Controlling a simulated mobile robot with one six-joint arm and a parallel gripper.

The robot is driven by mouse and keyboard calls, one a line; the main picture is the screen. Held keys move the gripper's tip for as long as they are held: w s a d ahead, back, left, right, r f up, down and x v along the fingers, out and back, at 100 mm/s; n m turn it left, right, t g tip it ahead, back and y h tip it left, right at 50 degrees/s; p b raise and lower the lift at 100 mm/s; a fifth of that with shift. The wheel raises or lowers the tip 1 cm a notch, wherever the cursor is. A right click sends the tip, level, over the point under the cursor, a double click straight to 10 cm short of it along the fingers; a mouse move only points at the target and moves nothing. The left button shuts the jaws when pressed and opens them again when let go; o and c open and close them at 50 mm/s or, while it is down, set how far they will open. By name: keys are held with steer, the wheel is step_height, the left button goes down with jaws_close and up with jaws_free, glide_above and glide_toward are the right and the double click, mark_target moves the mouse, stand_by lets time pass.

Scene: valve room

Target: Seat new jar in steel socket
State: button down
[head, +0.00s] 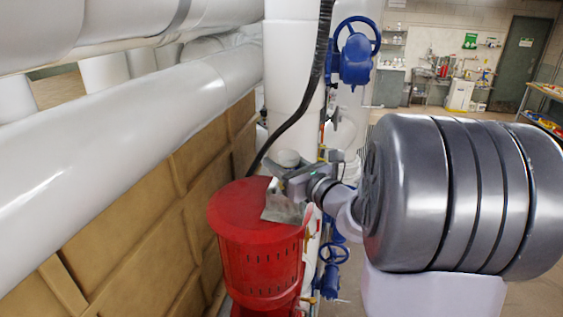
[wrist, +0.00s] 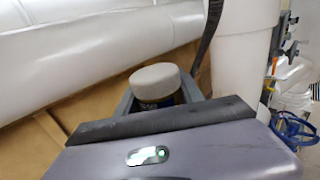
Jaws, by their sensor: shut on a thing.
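The jar (wrist: 155,82) has a pale grey round lid and a dark body. It stands roughly upright between the fingers of my gripper (wrist: 157,100), which is shut on it. In the head view the jar's pale lid (head: 288,157) shows just above my gripper (head: 284,172), over the red drum's top. A grey metal piece (head: 281,210), which looks like the steel socket, sits on the drum top just below my gripper. Its opening is hidden, and I cannot tell the gap between it and the jar. The socket is not visible in the wrist view.
The red slotted drum (head: 258,255) stands below my gripper. Large white pipes (head: 130,125) and a tan padded wall (head: 130,220) lie to the left. A black hose (head: 300,105) hangs close behind the gripper. Blue valves (head: 356,55) sit on the upright white pipes.

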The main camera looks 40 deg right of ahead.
steer(key=shift+f+b, duration=0.35)
stand_by(0.3)
steer(key=shift+c, duration=0.9)
jaws_free()
step_height(320, 180, up, 8)
steer(key=p, duration=0.6)
steer(key=shift+f, duration=0.2)
